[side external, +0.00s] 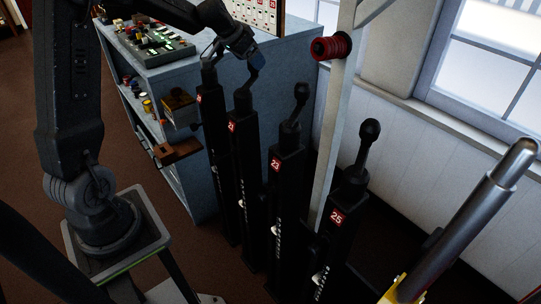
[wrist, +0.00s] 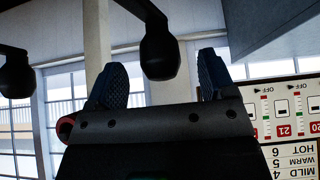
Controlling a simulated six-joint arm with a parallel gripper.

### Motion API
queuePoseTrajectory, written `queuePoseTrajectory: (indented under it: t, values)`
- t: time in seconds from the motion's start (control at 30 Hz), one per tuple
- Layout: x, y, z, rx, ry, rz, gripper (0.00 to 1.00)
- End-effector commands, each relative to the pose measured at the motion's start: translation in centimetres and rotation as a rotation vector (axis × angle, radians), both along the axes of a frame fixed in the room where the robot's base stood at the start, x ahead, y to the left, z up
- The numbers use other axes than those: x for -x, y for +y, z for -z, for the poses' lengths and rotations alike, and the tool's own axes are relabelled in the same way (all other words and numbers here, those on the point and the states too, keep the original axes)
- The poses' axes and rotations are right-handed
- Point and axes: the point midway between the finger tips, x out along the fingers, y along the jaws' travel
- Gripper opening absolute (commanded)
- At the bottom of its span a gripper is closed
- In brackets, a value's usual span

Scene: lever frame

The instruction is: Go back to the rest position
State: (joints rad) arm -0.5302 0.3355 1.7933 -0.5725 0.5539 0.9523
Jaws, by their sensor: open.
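My gripper (side external: 236,50) is at the top of the two left levers in the side view, close to the lever marked 21 (side external: 243,128). In the wrist view my gripper (wrist: 160,68) has its two blue fingertips wide apart. A dark lever knob (wrist: 161,54) shows between them in the picture; whether it lies between the fingers in depth or beyond them I cannot tell. No contact is clear. The levers marked 23 (side external: 286,180) and 25 (side external: 344,235) stand to the right with round knobs on top. The leftmost lever (side external: 213,150) has an unreadable label.
A blue-grey cabinet (side external: 290,75) with a control board (side external: 150,42) stands behind the levers. A pale post (side external: 331,140) with a red reel (side external: 331,47) rises among them. A metal-tipped lever (side external: 480,205) leans at the right. Another knob (wrist: 17,76) shows at the wrist view's left.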

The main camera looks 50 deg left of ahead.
Motion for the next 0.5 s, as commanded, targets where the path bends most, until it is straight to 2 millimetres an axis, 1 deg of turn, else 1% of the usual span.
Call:
queuePoseTrajectory:
  t: [0.03,0.2,0.5]
  values:
    - [-0.3,0.0,0.6,0.002,0.002,0.001,0.77]
    - [-1.1,0.0,1.7,0.002,0.001,0.0,0.77]
    - [-1.7,0.0,2.4,0.0,0.0,0.001,0.77]
